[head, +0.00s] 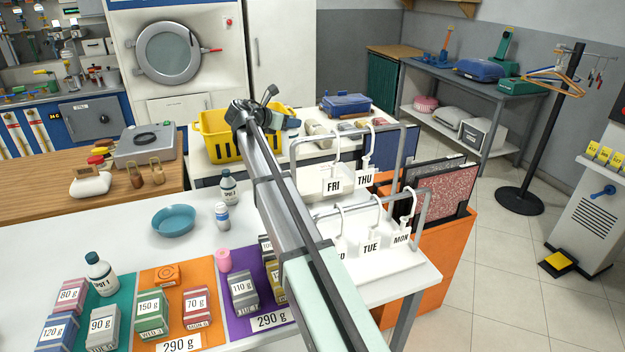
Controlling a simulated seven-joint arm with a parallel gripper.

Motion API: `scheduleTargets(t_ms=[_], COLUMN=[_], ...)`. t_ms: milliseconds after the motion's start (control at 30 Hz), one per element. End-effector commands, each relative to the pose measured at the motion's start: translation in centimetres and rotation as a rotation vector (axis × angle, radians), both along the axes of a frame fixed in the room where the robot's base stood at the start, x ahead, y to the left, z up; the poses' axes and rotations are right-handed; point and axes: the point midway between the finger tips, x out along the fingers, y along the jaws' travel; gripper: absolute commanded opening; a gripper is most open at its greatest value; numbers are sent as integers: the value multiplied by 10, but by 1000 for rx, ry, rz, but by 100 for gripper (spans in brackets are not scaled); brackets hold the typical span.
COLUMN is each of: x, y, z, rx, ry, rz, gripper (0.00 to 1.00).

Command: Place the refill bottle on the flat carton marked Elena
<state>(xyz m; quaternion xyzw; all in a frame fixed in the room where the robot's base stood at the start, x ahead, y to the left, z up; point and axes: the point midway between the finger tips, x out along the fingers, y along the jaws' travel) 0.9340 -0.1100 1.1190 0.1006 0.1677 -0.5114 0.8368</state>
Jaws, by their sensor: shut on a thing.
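My arm reaches up the middle of the head view. My gripper (272,115) is at its far end, in front of the yellow crate (212,140). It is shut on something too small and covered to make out. White bottles with dark caps stand on the white table: one (229,188) at the back, a smaller one (222,216) with a blue band just in front, and a larger one (101,275) at the left on a green mat. I cannot tell which is the refill bottle. No Elena label is readable; small flat items (348,128) lie on the back table.
A teal bowl (174,220) and several weight-marked boxes (152,312) on coloured mats occupy the white table. A rack with day tags (333,186) stands right of my arm. A blue case (346,104) sits on the back table. The white table is clear left of the bowl.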

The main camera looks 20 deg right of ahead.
Motion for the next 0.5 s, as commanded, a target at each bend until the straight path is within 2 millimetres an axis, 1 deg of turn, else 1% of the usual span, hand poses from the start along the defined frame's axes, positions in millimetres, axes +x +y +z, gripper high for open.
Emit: scheduleTargets(t_ms=[33, 233, 300, 500], x=[10, 30, 26, 25], y=[-12, -44, -40, -39], z=[0, -1, -15, -39], rx=[-1, 0, -1, -1], ry=[-1, -4, -3, -3], rz=[-4, -4, -1, -1], gripper=[0, 0, 0, 0])
